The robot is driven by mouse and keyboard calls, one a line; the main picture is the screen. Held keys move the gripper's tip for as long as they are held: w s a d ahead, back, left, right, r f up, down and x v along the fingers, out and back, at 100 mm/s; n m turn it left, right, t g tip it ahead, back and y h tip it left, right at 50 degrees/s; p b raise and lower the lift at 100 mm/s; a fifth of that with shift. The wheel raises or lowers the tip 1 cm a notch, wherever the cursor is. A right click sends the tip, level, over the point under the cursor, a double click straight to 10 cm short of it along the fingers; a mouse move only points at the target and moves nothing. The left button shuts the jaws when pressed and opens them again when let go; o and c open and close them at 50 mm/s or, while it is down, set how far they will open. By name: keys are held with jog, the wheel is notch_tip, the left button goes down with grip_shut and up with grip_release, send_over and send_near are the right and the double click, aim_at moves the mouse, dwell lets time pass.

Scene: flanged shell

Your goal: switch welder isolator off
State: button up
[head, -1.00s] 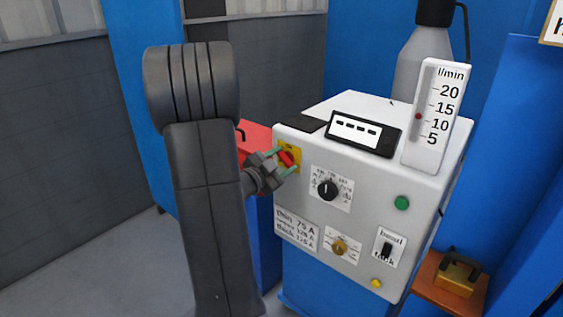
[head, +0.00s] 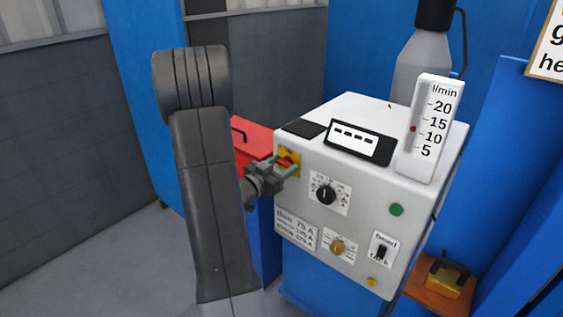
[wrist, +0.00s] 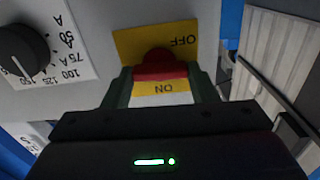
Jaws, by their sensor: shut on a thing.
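The welder isolator is a red handle (head: 286,161) on a yellow plate (head: 294,153) at the upper left of the white welder's front. In the wrist view the red handle (wrist: 160,68) lies level across the picture. The plate's OFF and ON labels appear upside down there, OFF above the handle and ON below it. My gripper (head: 281,164) reaches the handle from the left. Its green fingers (wrist: 162,82) are shut on the handle, one at each end. The fingers and gripper body hide part of the plate.
A black dial (head: 326,194), a brass knob (head: 337,247), a green button (head: 396,210) and a black rocker switch (head: 381,252) are on the same panel. A flow gauge (head: 431,128) stands on top. A red box (head: 250,139) is just behind my gripper.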

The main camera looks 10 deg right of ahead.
jog(key=shift+n, duration=0.4)
jog(key=o, duration=1)
jog(key=v, duration=1.4)
jog(key=shift+d, duration=0.1)
jog(key=x, duration=1.3)
jog(key=shift+w+d, duration=0.3)
